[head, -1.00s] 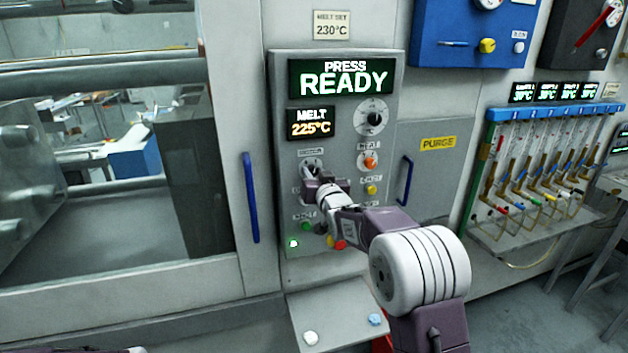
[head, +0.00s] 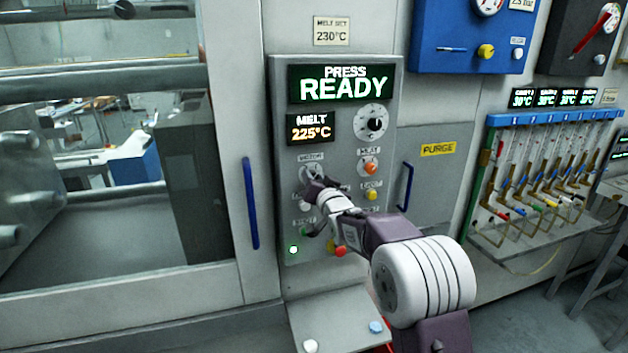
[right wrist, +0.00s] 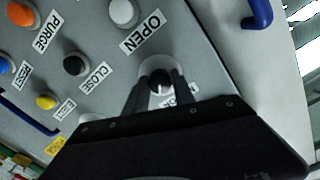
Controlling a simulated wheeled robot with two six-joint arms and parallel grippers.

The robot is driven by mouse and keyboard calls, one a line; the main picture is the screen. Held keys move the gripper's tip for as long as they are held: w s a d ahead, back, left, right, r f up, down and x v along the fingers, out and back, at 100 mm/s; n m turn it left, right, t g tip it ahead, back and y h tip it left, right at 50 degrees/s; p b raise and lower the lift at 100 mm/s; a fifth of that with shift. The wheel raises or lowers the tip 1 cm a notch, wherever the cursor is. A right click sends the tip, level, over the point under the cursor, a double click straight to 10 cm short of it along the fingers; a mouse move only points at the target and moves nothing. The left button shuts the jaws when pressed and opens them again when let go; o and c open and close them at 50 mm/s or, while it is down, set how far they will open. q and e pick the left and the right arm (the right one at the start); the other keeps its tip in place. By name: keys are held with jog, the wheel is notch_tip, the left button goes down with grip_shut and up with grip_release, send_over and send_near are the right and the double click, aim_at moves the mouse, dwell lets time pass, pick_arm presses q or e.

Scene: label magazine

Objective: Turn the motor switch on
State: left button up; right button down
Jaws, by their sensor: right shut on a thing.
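The motor switch (right wrist: 162,76) is a small dark knob on a pale round base, beside a label mostly hidden by my gripper in the right wrist view. In the head view the switch (head: 311,171) sits under the MOTOR label (head: 311,157), on the left side of the grey control panel (head: 280,130). My right gripper (head: 316,183) reaches it from the lower right and partly covers it. In the right wrist view my right gripper (right wrist: 160,88) has its two fingers shut on the knob, one on each side. Which way the knob points is hard to tell. My left gripper is not in view.
The display (head: 341,84) reads PRESS READY; the melt display (head: 310,127) reads 225°C. OPEN (right wrist: 123,12) and CLOSE (right wrist: 76,64) buttons are close by. Blue handles (head: 250,203) (head: 407,186) flank the panel.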

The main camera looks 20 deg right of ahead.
jog(key=c, duration=1.1)
grip_release()
jog(key=shift+o, duration=0.2)
jog(key=shift+s, duration=0.15)
jog(key=s+b, duration=0.3)
jog(key=s, duration=0.6)
jog(key=shift+d+r, duration=0.15)
jog(key=shift+w, duration=0.1)
